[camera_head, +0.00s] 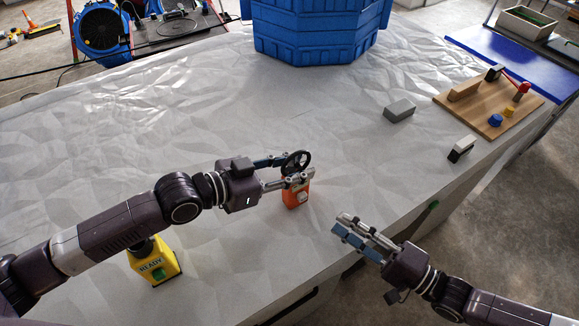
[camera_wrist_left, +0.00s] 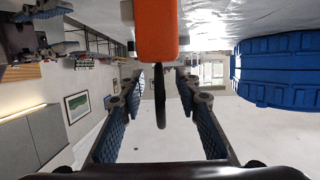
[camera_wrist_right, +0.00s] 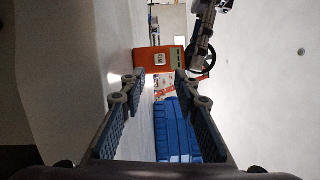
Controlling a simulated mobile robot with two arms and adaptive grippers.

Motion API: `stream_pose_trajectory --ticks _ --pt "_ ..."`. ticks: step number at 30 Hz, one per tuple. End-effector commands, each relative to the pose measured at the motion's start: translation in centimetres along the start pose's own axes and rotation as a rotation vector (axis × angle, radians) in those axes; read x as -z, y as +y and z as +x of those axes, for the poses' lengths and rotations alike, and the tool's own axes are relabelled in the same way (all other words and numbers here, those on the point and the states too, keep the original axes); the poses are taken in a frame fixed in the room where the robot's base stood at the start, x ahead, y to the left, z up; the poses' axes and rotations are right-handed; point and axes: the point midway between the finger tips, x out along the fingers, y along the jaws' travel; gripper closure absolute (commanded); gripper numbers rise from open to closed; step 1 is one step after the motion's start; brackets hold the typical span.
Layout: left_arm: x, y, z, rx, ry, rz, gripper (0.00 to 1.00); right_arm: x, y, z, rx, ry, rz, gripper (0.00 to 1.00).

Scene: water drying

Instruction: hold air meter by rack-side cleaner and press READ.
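The orange air meter (camera_head: 295,197), with a black ring handle (camera_head: 303,159), stands on the pale table. My left gripper (camera_head: 284,172) is at the ring. In the left wrist view the ring (camera_wrist_left: 160,97) is between its open fingers, with gaps on both sides; the orange body (camera_wrist_left: 157,30) is above. My right gripper (camera_head: 347,228) is open and empty, right of the meter and apart from it. The right wrist view shows the meter's face (camera_wrist_right: 158,60) with a pale square button and a small display; lettering is unreadable. I cannot tell which thing is the rack-side cleaner.
A yellow unit (camera_head: 155,262) marked READY, with a green button, stands below my left arm. A large blue ribbed container (camera_head: 315,35) is at the back. A grey block (camera_head: 399,110), a black-and-white block (camera_head: 461,149) and a wooden board (camera_head: 480,117) are at right. The middle table is clear.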

Motion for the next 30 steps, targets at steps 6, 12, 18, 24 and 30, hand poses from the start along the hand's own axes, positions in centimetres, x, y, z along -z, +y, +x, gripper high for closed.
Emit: stream_pose_trajectory --ticks 6,12,18,24,30 --pt "-0.03 -0.02 -0.01 0.000 -0.001 0.001 0.73 0.00 0.00 0.00 0.000 0.000 0.000 0.71" --pt "-0.03 -0.02 -0.02 0.000 -0.001 0.001 0.95 0.00 0.00 0.00 0.000 0.000 0.000 0.71" --pt "-0.04 -0.02 -0.03 0.000 -0.001 0.001 1.00 0.00 0.00 0.00 0.000 0.000 0.000 0.71" --pt "-0.04 -0.02 -0.04 0.000 -0.001 0.001 1.00 0.00 0.00 0.00 0.000 0.000 0.000 0.92" --pt "-0.04 -0.03 -0.04 0.000 -0.001 0.001 1.00 0.00 0.00 0.00 0.000 0.000 0.000 1.00"
